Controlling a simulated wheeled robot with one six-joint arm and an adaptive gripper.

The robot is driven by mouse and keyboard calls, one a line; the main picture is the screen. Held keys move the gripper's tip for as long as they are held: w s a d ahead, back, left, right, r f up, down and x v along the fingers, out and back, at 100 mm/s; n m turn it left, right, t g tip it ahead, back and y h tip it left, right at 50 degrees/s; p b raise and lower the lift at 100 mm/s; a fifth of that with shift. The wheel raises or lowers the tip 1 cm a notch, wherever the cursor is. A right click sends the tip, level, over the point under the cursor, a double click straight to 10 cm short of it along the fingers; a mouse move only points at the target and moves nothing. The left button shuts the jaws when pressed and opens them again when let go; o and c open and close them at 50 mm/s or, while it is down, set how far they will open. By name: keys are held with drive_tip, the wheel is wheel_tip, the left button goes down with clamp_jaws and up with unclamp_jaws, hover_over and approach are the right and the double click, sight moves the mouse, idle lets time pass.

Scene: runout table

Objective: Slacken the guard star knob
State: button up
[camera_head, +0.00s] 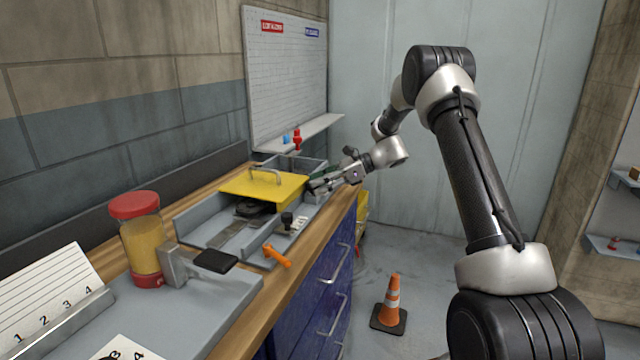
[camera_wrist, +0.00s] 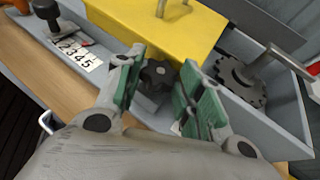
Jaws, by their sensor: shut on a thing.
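The guard star knob (camera_wrist: 157,74) is black and lobed and sits low at the edge of the yellow guard (camera_wrist: 150,25) in the wrist view. My gripper (camera_wrist: 163,78) has its green-padded fingers on either side of the knob and is shut on it. In the head view my gripper (camera_head: 318,186) reaches the right end of the yellow guard (camera_head: 275,190), which has a metal handle on top. The star knob is hidden there behind my fingers.
A grey tray beyond the guard holds a dark toothed wheel (camera_wrist: 242,85) with a handle. A black knob (camera_head: 287,219) by a number plate and an orange lever (camera_head: 277,256) are along the bench front. An orange cone (camera_head: 391,300) stands on the floor.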

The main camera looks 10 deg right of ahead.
drive_tip(key=o, duration=1)
drive_tip(key=v, duration=1.2)
